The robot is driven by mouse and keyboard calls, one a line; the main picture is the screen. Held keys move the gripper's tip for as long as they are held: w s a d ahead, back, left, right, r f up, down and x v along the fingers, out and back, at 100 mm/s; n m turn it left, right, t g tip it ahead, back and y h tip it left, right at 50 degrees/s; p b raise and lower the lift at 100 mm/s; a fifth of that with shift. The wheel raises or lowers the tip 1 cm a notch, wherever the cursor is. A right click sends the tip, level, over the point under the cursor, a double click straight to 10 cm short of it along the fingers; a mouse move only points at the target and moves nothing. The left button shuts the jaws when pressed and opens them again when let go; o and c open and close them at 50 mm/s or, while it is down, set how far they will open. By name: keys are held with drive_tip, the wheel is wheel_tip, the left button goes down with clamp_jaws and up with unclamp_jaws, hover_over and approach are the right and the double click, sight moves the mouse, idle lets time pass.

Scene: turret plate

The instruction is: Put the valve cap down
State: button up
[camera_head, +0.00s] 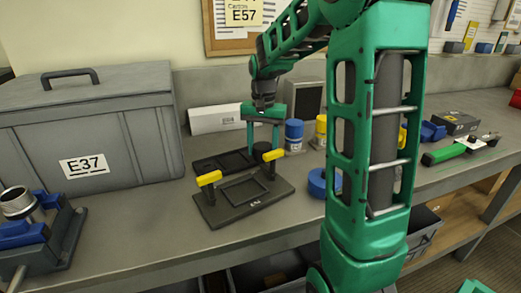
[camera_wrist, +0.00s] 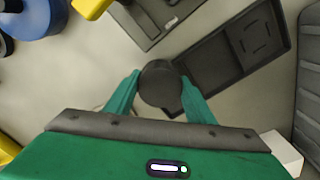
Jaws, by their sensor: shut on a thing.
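The valve cap (camera_wrist: 160,86) is a dark, round piece between the two green fingers of my gripper (camera_wrist: 160,92) in the wrist view. My gripper (camera_head: 262,148) is shut on it. The tray (camera_wrist: 208,72) lies just right of the cap in the wrist view, with a square-marked recess. Whether the cap touches the bench or tray edge I cannot tell.
A large grey case (camera_head: 130,130) stands left on the bench (camera_head: 140,235). Blue (camera_head: 294,136) and yellow (camera_head: 321,128) containers stand right of my gripper. A blue roll (camera_head: 317,184) lies right of the plate. Bare bench shows left of the plate.

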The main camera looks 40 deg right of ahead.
sight(263, 146)
drive_tip(key=o, duration=1.2)
drive_tip(key=shift+s+a+f, duration=0.1)
drive_tip(key=shift+s+f, duration=0.05)
drive_tip(key=shift+f, duration=0.2)
drive_tip(key=shift+o, duration=0.8)
drive_tip(key=shift+r, duration=0.1)
wheel_tip(263, 146, up, 12)
